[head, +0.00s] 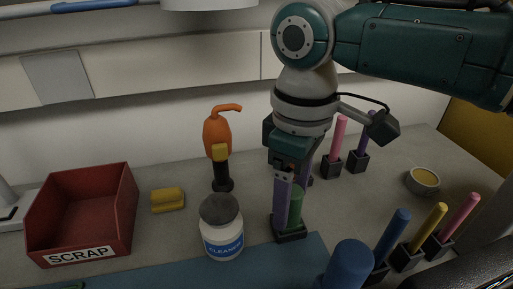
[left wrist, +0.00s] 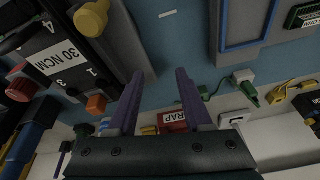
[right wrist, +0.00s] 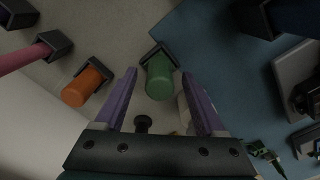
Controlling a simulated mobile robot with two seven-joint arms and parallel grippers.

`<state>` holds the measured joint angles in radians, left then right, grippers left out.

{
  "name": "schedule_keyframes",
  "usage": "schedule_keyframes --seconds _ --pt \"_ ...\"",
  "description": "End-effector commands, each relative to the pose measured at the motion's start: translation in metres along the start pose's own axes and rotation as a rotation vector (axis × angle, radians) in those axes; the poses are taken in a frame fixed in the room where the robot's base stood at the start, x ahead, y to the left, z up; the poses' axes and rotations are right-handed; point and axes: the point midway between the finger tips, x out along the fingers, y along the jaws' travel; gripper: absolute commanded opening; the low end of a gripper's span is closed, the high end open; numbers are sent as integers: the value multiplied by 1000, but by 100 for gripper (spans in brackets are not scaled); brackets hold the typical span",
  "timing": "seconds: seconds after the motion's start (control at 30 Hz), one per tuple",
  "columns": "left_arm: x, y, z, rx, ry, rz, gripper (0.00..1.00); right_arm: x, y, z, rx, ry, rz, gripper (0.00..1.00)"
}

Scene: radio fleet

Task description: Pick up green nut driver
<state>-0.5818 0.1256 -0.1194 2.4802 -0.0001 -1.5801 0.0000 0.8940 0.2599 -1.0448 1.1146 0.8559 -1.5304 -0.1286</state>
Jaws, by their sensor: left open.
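The green nut driver (head: 296,206) stands upright in a small black holder (head: 290,234) on the bench. It also shows in the right wrist view (right wrist: 159,78), with its handle between the fingers. My right gripper (head: 293,188) points down at it, with one purple finger partly hiding the handle in the head view. My right gripper (right wrist: 159,72) is open, with a gap on each side of the handle. My left gripper (left wrist: 160,72) is open and empty, and is outside the head view.
A white cleaner jar (head: 222,228) stands left of the green driver. Pink (head: 339,135), purple (head: 362,150), blue (head: 393,235) and yellow (head: 429,226) handles stand in holders around it. A red scrap bin (head: 82,215) is at the left. A blue mat (head: 215,274) lies in front.

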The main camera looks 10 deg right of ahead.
Motion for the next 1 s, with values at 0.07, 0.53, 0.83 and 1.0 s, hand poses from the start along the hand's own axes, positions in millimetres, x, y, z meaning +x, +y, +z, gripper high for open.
schedule_keyframes --seconds 0.07,0.53,0.83,1.0 --pt "0 0 0 0 1 0 50 0 0 0 0 0 0 61" --pt "0 3 -1 -9 3 8 50 0 0 0 0 0 0 8" --pt "0 3 -1 -9 3 8 50 0 0 0 0 0 0 0" --pt "0 2 -1 -8 3 7 50 0 0 0 0 0 0 0"
